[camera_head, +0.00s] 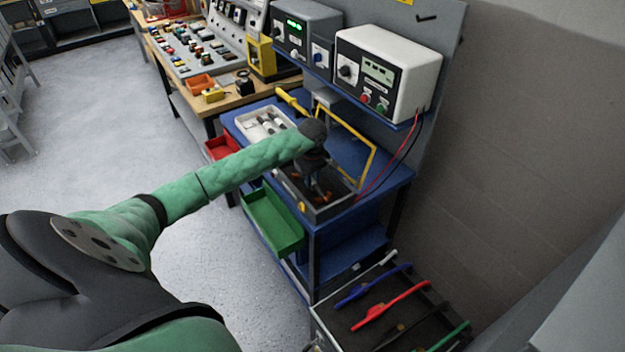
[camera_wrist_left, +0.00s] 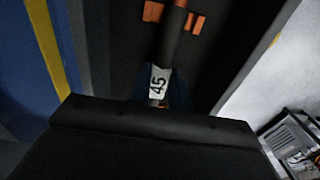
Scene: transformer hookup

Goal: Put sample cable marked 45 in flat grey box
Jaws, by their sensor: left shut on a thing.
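The sample cable marked 45 (camera_wrist_left: 159,80) shows in the left wrist view as a dark cable with a white tag, between the fingers of my left gripper (camera_wrist_left: 163,100). In the head view my left gripper (camera_head: 316,188) points down into the flat grey box (camera_head: 327,215) on the blue bench. The gripper is shut on the cable. The box's dark inside and grey wall (camera_wrist_left: 252,62) show around the cable in the wrist view. Orange parts show beyond the tag. I cannot tell whether the cable touches the box floor. My right gripper is out of view.
A yellow frame (camera_head: 348,136) stands behind the box. A white tray (camera_head: 243,122) with bottle-like items lies to its left. A green drawer (camera_head: 273,222) is open below. A black tray (camera_head: 345,322) with coloured cables stands in front. Instruments (camera_head: 384,67) fill the shelf above.

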